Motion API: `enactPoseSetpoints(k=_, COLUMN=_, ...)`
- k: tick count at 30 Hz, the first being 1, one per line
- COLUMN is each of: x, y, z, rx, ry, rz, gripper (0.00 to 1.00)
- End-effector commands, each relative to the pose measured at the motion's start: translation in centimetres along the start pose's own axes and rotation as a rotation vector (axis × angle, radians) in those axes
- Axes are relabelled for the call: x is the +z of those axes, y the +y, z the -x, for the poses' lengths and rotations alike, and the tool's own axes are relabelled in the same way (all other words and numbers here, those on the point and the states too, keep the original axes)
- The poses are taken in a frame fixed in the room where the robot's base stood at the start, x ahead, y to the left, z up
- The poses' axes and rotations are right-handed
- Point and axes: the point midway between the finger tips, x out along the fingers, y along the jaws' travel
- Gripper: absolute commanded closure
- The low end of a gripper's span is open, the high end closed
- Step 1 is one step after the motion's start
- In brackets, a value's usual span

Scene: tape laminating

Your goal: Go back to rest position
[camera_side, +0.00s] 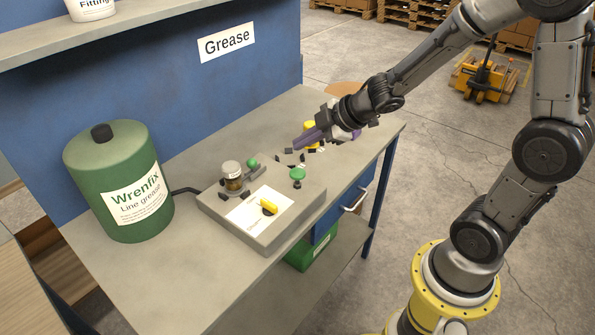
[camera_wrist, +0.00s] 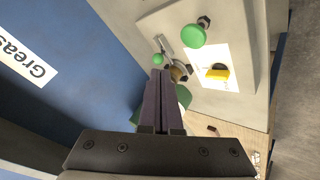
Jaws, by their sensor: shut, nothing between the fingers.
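My gripper (camera_side: 303,138) is above the far part of the workbench, with its purple fingers together and nothing between them. In the wrist view the two fingers (camera_wrist: 161,80) lie side by side and point towards the grey device. The grey device (camera_side: 282,231) sits on the bench, below and to the left of my gripper. It carries a glass-like jar (camera_side: 231,173), a green knob (camera_side: 297,173) and a yellow switch (camera_side: 269,207) on a white label. The green knob (camera_wrist: 191,36) and yellow switch (camera_wrist: 217,74) also show in the wrist view.
A green Wrenfix drum (camera_side: 118,205) stands at the left, joined to the device by a dark hose. Small dark pieces (camera_side: 288,158) and a yellow item (camera_side: 310,128) lie near my gripper. A blue panel with a Grease sign (camera_side: 227,43) rises behind. The bench's front left is clear.

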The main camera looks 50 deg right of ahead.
Motion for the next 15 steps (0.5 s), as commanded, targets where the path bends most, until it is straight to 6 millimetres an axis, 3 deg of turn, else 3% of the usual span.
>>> enactPoseSetpoints(k=5, x=-0.1, y=0.0, z=0.0, rx=0.0, ry=0.001, rz=0.001, gripper=1.0)
enactPoseSetpoints(k=8, x=-1.1, y=0.3, z=0.6, rx=0.017, ry=0.022, rz=0.02, gripper=1.0)
enactPoseSetpoints(k=11, x=-3.8, y=1.6, z=3.0, rx=0.085, ry=0.077, rz=0.044, gripper=1.0)
enactPoseSetpoints(k=15, x=-6.1, y=4.4, z=9.3, rx=0.269, ry=0.087, rz=-0.072, gripper=1.0)
